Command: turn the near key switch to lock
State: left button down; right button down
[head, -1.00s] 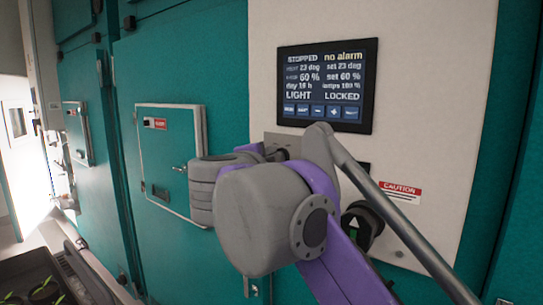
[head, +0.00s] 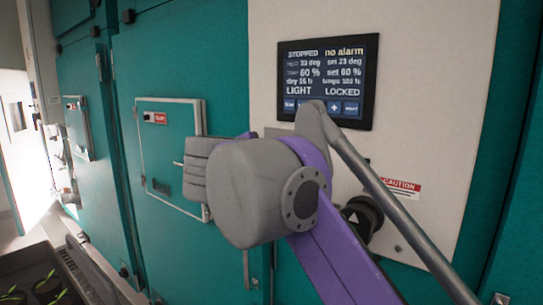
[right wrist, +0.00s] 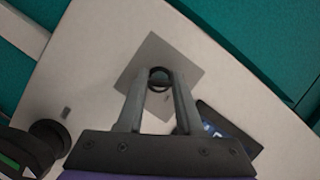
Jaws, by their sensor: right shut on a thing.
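The key switch (right wrist: 158,74) is a small dark round part on a square grey plate (right wrist: 152,48), seen in the right wrist view. My right gripper (right wrist: 159,84) has one finger on each side of it and is shut on it. The fine angle of the key is hard to make out. In the head view my right wrist and arm hide the switch and the fingertips. The display (head: 328,82) above reads STOPPED, no alarm, LIGHT and LOCKED. My left gripper is not in view.
A teal hatch door (head: 170,150) is to the left. A tray with seedlings (head: 45,282) stands at lower left.

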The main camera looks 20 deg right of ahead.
jog(key=c, duration=0.6)
grip_release()
jog(key=shift+o, duration=0.2)
jog(key=shift+s+a, duration=0.1)
jog(key=v, duration=1)
jog(key=shift+s, duration=0.3)
jog(key=shift+r, duration=0.1)
